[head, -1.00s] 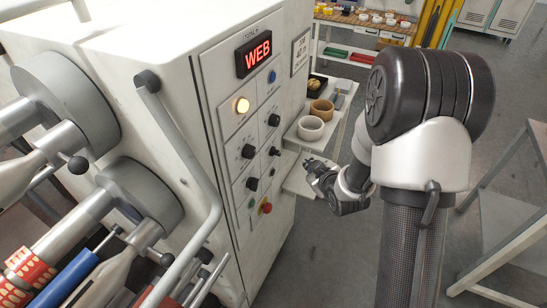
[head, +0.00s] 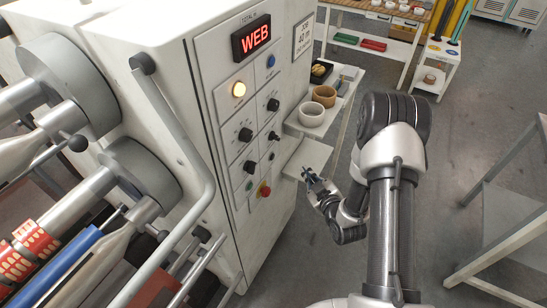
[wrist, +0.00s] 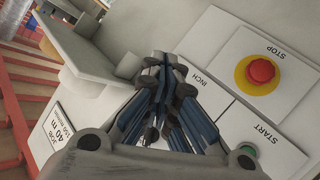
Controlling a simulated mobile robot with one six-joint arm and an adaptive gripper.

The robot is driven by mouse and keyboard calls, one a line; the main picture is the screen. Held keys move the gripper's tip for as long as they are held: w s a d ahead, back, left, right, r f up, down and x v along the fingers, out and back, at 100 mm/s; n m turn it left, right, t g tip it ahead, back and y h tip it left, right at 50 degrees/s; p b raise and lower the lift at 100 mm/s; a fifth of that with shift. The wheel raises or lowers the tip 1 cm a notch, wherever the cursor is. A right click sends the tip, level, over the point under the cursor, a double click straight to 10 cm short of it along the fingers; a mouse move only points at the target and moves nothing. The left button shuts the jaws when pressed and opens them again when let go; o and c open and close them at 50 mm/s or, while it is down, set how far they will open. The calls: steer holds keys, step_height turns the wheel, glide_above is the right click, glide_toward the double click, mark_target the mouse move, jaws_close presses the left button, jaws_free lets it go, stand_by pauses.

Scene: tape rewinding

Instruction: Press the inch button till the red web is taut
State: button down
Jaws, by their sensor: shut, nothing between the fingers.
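The inch button is hidden behind my fingers in the wrist view, beside the INCH label (wrist: 195,80). In the head view I cannot single it out on the white control panel (head: 225,120). My gripper (head: 309,175) is shut and empty in front of the panel's lower right, fingers pointing toward it. In the wrist view the closed fingers (wrist: 158,68) overlap the panel near the label; contact cannot be told. A red, white-patterned roll (head: 35,238), seemingly the web's, lies lower left; its tautness cannot be judged. The display (head: 251,38) reads WEB.
The red STOP button (wrist: 261,70) on its yellow disc and the green START button (wrist: 247,150) are close to my fingers. A grey bar (head: 170,125) crosses left of the panel. A side shelf (head: 310,155) and bowls stand behind my gripper.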

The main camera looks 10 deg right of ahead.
mark_target(273, 157)
steer(key=w+a, duration=0.5)
steer(key=a, duration=0.2)
stand_by(0.3)
steer(key=shift+w+a, duration=0.1)
stand_by(1.2)
steer(key=shift+w+a+b, duration=0.2)
steer(key=shift+a+b, duration=0.1)
steer(key=shift+b, duration=0.1)
steer(key=shift+w+a, duration=0.25)
steer(key=shift+a, duration=0.05)
stand_by(0.8)
steer(key=shift+d+b, duration=0.1)
steer(key=shift+b, duration=0.2)
steer(key=shift+s+d, duration=0.5)
steer(key=shift+d, duration=0.05)
